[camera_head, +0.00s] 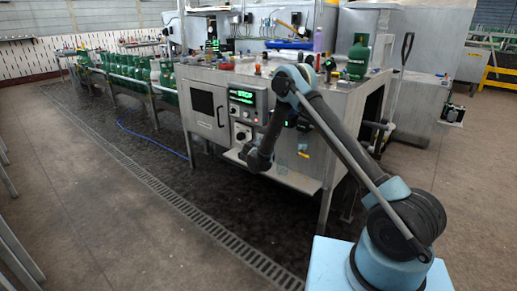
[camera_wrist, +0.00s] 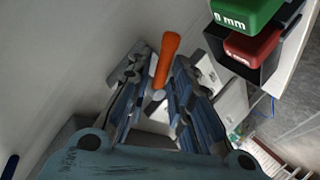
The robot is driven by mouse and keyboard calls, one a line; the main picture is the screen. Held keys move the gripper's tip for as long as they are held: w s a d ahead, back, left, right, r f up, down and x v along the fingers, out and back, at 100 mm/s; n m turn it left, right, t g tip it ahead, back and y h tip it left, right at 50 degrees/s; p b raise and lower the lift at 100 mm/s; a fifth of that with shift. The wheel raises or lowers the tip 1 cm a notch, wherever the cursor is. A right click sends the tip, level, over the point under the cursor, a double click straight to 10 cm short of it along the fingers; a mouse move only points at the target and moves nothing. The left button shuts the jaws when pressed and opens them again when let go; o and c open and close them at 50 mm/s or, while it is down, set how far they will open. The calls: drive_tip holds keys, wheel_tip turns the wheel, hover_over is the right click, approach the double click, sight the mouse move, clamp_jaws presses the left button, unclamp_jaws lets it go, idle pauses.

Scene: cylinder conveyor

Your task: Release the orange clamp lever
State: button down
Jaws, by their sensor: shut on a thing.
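The orange clamp lever (camera_wrist: 167,58) shows in the wrist view as a rounded, slightly tilted handle. It stands between the two fingers of my gripper (camera_wrist: 160,82), near their tips. The fingers are shut on it, and its lower end is partly hidden between them. A small grey pin-like part (camera_wrist: 157,97) shows just below it. In the head view the end of my arm is down at the front of the grey machine (camera_head: 205,125), under the control panel. I cannot make out the lever there.
Green and red blocks (camera_wrist: 250,45) marked in mm sit in a dark holder close to the right finger. The control panel (camera_head: 243,97) reads "STOP" in green. Green cylinders (camera_head: 128,65) line the conveyor at left; another (camera_head: 358,60) stands on the machine top. The floor ahead is open.

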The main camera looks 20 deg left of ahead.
drive_tip(key=shift+a+r+n+g+h, duration=0.1)
drive_tip(key=shift+r+n+g+h, duration=0.3)
drive_tip(key=shift+n+g+h, duration=0.45)
drive_tip(key=shift+a+r+n+g+h, duration=0.1)
drive_tip(key=shift+r+n+g+h, duration=0.3)
drive_tip(key=shift+n+h, duration=0.7)
drive_tip(key=shift+a+r+n+g+h, duration=0.1)
drive_tip(key=shift+r+n+g+h, duration=0.3)
drive_tip(key=shift+n+g+h, duration=0.55)
drive_tip(key=shift+t, duration=0.3)
drive_tip(key=shift+d, duration=0.1)
drive_tip(key=c, duration=1.6)
unclamp_jaws()
drive_tip(key=shift+f, duration=0.1)
drive_tip(key=shift+c, duration=0.2)
drive_tip(key=v, duration=1.2)
